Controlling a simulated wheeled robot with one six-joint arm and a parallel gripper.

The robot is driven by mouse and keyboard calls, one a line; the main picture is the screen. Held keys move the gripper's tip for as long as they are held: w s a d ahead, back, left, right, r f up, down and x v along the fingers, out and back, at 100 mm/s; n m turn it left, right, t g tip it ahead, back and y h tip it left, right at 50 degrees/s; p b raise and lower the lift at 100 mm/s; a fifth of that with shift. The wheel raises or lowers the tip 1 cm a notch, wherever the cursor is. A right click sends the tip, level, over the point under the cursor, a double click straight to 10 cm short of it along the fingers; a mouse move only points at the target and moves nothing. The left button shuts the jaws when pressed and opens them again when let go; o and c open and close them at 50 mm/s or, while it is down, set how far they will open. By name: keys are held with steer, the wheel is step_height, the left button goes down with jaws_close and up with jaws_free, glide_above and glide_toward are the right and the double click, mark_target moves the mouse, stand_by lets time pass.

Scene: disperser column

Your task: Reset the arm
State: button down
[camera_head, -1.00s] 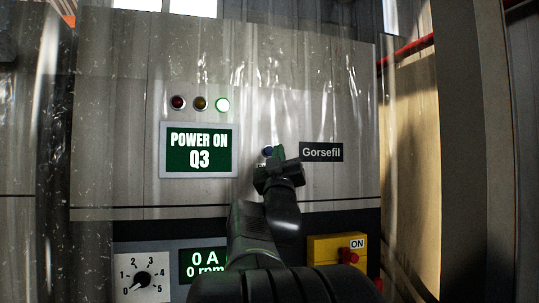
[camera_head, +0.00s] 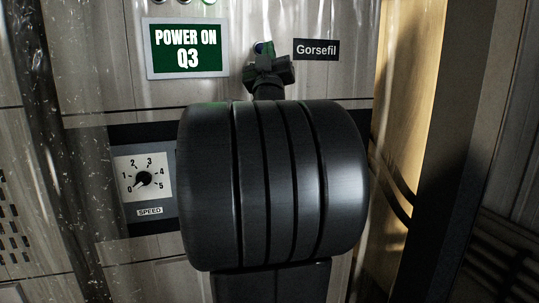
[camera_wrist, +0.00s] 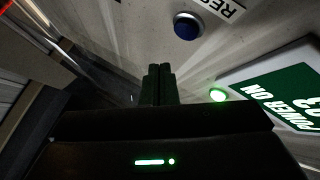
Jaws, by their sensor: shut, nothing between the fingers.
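My gripper (camera_head: 266,58) is in front of the grey cabinet panel, just left of the Gorsefil label (camera_head: 316,49). In the wrist view its two fingers (camera_wrist: 158,72) are together, with nothing between them. A round blue button (camera_wrist: 187,26) is on the panel ahead of the fingertips and to their right, apart from them in that picture. A white label, partly cut off and showing "RES", is beside the button. In the head view the button (camera_head: 259,47) is partly hidden behind the gripper. My dark arm link fills the middle of the head view.
A green screen (camera_head: 187,48) reads POWER ON Q3. A lit green lamp (camera_wrist: 217,95) shows in the wrist view. A speed dial (camera_head: 143,180) is at lower left, its pointer near 0. A dark post (camera_head: 455,130) stands at the right. My arm hides the lower panel.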

steer(key=s+d+b, duration=0.2)
steer(key=s+b, duration=0.1)
steer(key=s, duration=0.2)
steer(key=shift+s, duration=0.35)
steer(key=shift+w+a, duration=0.1)
steer(key=shift+w, duration=0.05)
